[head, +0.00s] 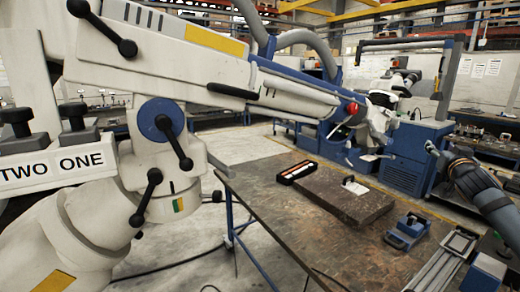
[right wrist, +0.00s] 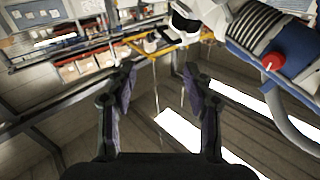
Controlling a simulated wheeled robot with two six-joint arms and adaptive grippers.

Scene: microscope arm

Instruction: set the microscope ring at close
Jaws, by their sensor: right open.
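The white microscope arm (head: 170,60) fills the left of the head view and reaches right to the microscope head (head: 385,100). A red knob (head: 350,107) sits near that head; it also shows in the right wrist view (right wrist: 272,62). In the wrist view a dark ribbed band (right wrist: 252,22) on the microscope may be the ring; its setting is not readable. My right gripper (head: 432,148) is right of and below the microscope head. Its two fingers (right wrist: 158,85) are apart and empty, not touching the microscope. My left gripper is not in view.
A workbench (head: 270,207) stands below, bearing a stone slab (head: 340,205), a black tray with pale items (head: 297,172) and a blue device (head: 408,230). A sign reading TWO ONE (head: 60,168) is at the left. Black clamp levers (head: 180,150) jut from the microscope arm.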

